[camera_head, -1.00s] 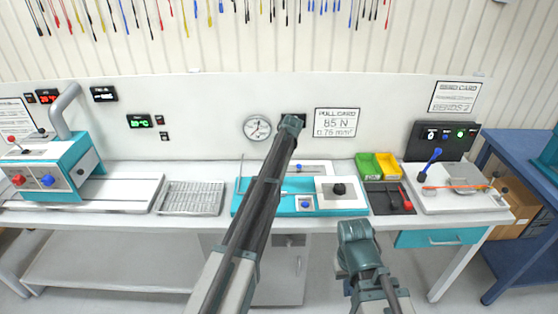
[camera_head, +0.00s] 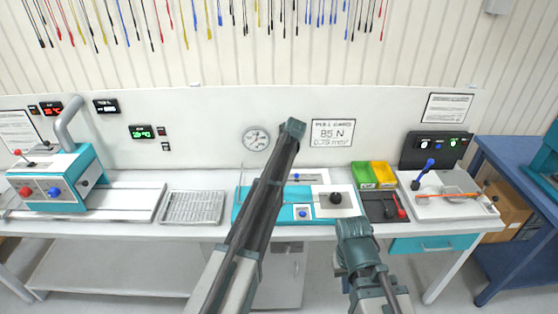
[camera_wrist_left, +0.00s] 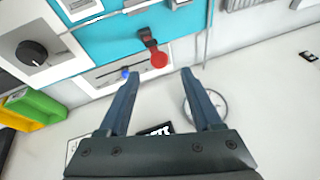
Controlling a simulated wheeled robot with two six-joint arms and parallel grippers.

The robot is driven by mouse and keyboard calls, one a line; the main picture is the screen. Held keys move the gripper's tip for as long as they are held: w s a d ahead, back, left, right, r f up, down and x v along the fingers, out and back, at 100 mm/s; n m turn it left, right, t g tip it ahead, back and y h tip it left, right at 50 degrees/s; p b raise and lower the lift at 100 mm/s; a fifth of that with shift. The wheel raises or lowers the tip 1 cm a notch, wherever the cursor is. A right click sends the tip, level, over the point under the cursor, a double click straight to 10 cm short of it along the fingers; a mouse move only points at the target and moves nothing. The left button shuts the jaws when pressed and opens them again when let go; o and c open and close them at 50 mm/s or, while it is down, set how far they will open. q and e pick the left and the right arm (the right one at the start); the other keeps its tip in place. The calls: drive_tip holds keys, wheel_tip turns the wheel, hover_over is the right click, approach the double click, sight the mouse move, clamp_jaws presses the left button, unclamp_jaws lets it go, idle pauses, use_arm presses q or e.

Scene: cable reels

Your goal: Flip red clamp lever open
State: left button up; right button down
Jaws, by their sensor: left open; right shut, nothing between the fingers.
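The red clamp lever (camera_wrist_left: 159,60) shows in the left wrist view, on a dark base at the edge of the teal pull fixture (camera_wrist_left: 110,28). Its red rounded end points toward my left gripper (camera_wrist_left: 158,77). That gripper is open and empty, with the lever end just past and between its fingertips in the picture; I see no contact. In the head view, my left arm hides the lever and my left gripper, while the teal fixture (camera_head: 274,212) shows on the bench. My right gripper (camera_head: 352,228) is shut and empty at the bench's front edge.
A black knob (camera_head: 335,197) and a blue knob (camera_head: 303,214) sit on the fixture. Green (camera_head: 363,175) and yellow (camera_head: 383,174) bins stand to its right, and a wire tray (camera_head: 192,207) lies to its left. A round gauge (camera_head: 255,139) hangs on the wall behind.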

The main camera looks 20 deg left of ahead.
use_arm(q)
drive_tip(key=p+v, duration=0.4)
drive_tip(key=v, duration=0.2)
drive_tip(key=shift+r+p, duration=0.15)
drive_tip(key=shift+p, duration=0.15)
drive_tip(key=shift+s+d, duration=0.1)
drive_tip(key=shift+s, duration=0.05)
drive_tip(key=s+d+f+m+g+b, duration=0.1)
drive_tip(key=s+d+f+b, duration=0.4)
drive_tip(key=s, duration=0.9)
drive_tip(key=s+d+f+m+g+h+b, duration=0.1)
drive_tip(key=s+d+f+b, duration=0.4)
drive_tip(key=s, duration=0.9)
drive_tip(key=s+d+f+m+g+h+b, duration=0.1)
drive_tip(key=s+d+f+m+b, duration=0.2)
drive_tip(key=s, duration=1.1)
wheel_tip(320, 180, down, 5)
drive_tip(key=d+b, duration=0.2)
drive_tip(key=b, duration=0.1)
drive_tip(key=shift+s+d+g, duration=0.3)
drive_tip(key=shift+s+d, duration=0.1)
